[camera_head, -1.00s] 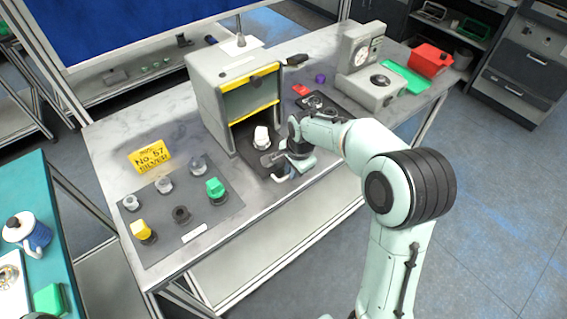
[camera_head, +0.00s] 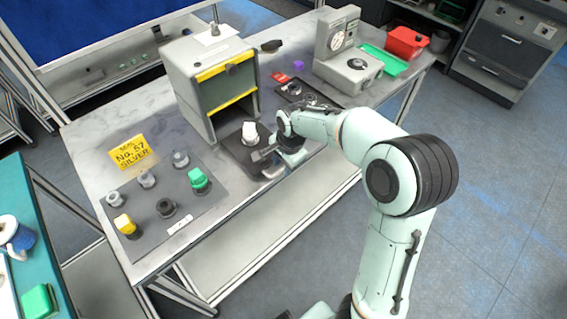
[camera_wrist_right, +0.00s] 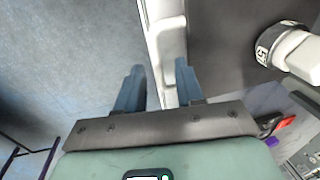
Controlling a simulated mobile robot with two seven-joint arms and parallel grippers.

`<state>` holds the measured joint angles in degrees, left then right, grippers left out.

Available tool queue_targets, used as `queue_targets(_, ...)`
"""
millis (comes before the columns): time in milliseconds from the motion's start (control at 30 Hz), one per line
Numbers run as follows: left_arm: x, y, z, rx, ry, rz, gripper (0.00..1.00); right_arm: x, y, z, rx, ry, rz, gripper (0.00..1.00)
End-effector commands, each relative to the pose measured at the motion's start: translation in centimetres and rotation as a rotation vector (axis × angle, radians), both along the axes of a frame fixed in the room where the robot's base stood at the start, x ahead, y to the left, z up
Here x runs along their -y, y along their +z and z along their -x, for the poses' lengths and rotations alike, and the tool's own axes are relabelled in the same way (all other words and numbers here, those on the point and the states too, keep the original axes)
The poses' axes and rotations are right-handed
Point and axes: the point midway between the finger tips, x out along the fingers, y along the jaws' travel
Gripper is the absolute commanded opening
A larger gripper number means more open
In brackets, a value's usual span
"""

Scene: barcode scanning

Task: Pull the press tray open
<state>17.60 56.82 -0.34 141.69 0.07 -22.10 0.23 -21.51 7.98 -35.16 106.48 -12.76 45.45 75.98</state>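The press (camera_head: 213,85) is a grey box with a yellow-edged front panel, standing on the grey table. Its dark tray (camera_head: 233,146) sticks out of the opening at the bottom front, towards me. A white piece (camera_head: 250,133) stands upright on the tray; it also shows at the right of the right wrist view (camera_wrist_right: 292,50). My right gripper (camera_head: 267,158) is at the tray's front edge. My left gripper is out of view.
A dark mat (camera_head: 150,222) with several small parts lies left of the press, with a yellow sign (camera_head: 133,152) behind it. A grey gauge device (camera_head: 345,68), green tray (camera_head: 384,60) and red bin (camera_head: 405,43) stand to the right. The floor before the table is clear.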

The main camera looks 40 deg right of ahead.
Motion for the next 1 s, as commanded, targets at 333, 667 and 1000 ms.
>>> queue_targets(333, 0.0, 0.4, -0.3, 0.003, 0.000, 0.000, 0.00, 0.0, 2.2, 0.3, 0.004, 0.002, -0.002, 0.37)
queue_targets(667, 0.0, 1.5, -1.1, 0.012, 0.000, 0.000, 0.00, 0.2, 9.4, 1.6, 0.006, -0.001, -0.002, 0.37)
queue_targets(1000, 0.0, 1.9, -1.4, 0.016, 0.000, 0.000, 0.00, 0.2, 13.1, 2.4, 0.001, -0.001, 0.000, 0.37)
